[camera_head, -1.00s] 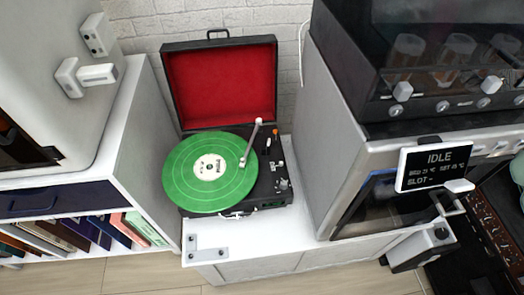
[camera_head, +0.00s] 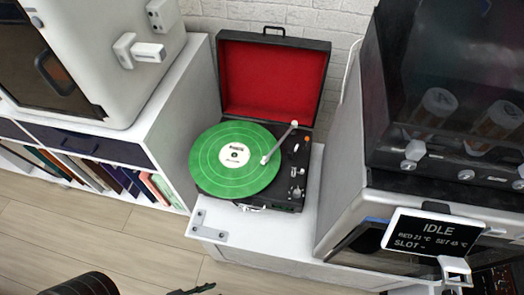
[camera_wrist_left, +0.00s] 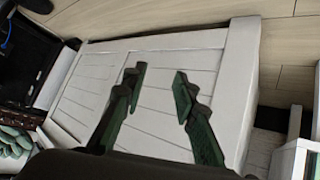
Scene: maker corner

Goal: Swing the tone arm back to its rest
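The tone arm (camera_head: 281,142) is a light rod reaching from its pivot at the turntable's back right down to the left. Its head end lies over the right part of the green record (camera_head: 213,174); whether it touches is too small to tell. The record player (camera_head: 290,205) is a black case with its red-lined lid (camera_head: 272,80) open. My left gripper is open and empty in the left wrist view (camera_wrist_left: 160,72), facing white panelling. My right gripper is not in view.
The player stands on a white cabinet (camera_head: 215,222) with a metal bracket at its front corner. A bookshelf (camera_head: 175,110) with a pale machine on top is on the left. A tall machine with an IDLE display (camera_head: 430,235) is close on the right. Floor in front is open.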

